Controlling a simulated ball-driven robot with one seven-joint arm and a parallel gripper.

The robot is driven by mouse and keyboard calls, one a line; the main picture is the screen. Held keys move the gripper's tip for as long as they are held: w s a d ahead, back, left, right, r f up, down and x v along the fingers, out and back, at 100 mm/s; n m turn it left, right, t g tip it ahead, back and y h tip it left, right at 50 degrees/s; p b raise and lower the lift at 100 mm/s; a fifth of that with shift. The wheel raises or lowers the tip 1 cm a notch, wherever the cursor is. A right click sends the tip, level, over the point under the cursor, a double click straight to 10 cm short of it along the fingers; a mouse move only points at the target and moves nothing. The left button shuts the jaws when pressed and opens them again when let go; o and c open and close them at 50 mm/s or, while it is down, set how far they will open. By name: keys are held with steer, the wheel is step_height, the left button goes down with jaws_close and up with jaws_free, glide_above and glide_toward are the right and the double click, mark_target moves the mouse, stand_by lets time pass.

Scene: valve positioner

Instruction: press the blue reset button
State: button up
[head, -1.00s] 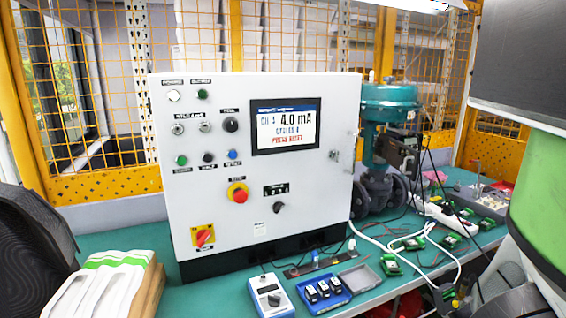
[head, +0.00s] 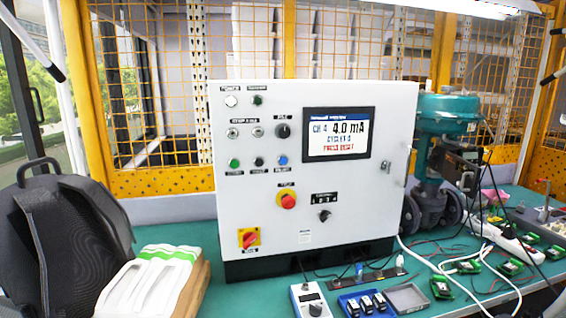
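The blue reset button (head: 282,160) is a small round button on the front of the white control cabinet (head: 370,230). It is the rightmost of a row of three, beside a black button (head: 258,162) and a green button (head: 234,163). The cabinet's screen (head: 338,134) reads "CH 4", "4.0 mA" and a red line that seems to say "PRESS RESET". My gripper is not in view, and nothing covers the blue button.
A red mushroom button on yellow (head: 287,200) and a red-yellow rotary switch (head: 249,239) sit lower on the cabinet. A handheld meter (head: 308,300) and blue tray (head: 366,303) stand before it. A black backpack (head: 70,235) and white-green stack (head: 150,282) lie left.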

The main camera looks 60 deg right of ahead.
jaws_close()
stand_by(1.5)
